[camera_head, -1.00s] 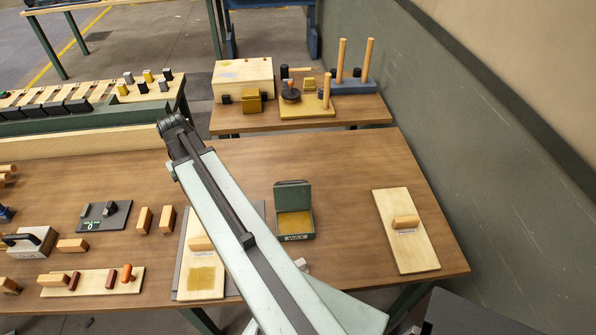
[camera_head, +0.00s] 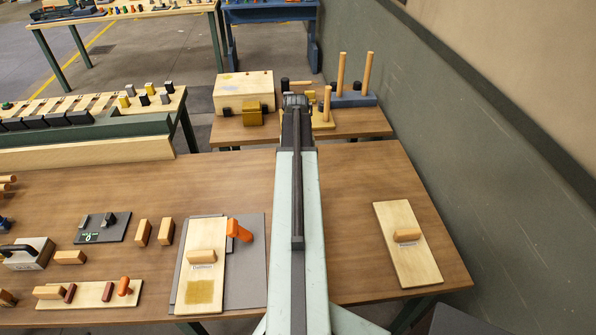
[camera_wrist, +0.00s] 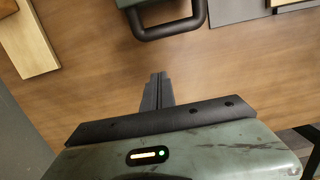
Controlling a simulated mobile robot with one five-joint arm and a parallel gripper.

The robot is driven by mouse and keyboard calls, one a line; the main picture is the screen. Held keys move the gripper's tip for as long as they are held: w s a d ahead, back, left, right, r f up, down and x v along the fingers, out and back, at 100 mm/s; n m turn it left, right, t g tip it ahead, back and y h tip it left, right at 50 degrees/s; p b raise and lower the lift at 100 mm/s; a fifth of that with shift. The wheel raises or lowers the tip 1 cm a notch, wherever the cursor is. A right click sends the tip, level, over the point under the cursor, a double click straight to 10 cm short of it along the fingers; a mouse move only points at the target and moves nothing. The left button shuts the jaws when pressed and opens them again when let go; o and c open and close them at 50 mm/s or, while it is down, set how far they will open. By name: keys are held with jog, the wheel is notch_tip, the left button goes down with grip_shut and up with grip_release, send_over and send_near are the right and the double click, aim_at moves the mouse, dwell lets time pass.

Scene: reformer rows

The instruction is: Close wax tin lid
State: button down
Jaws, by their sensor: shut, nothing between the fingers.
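The wax tin is hidden behind my arm in the head view. In the wrist view, a dark green piece (camera_wrist: 140,3) with a black loop handle (camera_wrist: 168,30) shows at the top edge, apparently the back of the tin's lid. The rest of the tin is out of frame, so the lid's angle cannot be told now. My gripper (camera_wrist: 158,80) is shut and empty over bare wood, pointing toward the handle with a gap between them. In the head view my arm reaches over the table, and its fingertips cannot be made out.
A board with a wooden block (camera_head: 410,264) lies right of my arm. A board on a grey mat (camera_head: 253,284) and an orange piece (camera_head: 240,231) lie left. A box (camera_head: 245,90) and wooden pegs (camera_head: 366,72) stand on the table behind. Bare tabletop shows on both sides.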

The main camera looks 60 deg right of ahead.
jog(key=f+b, duration=0.4)
jog(key=f, duration=0.1)
jog(key=f+b, duration=0.2)
jog(key=shift+s+a+f, duration=0.2)
jog(key=shift+a+f, duration=0.15)
jog(key=s+a+r+p, duration=0.2)
jog(key=a+r, duration=0.1)
jog(key=shift+p, duration=0.35)
jog(key=shift+f, duration=0.1)
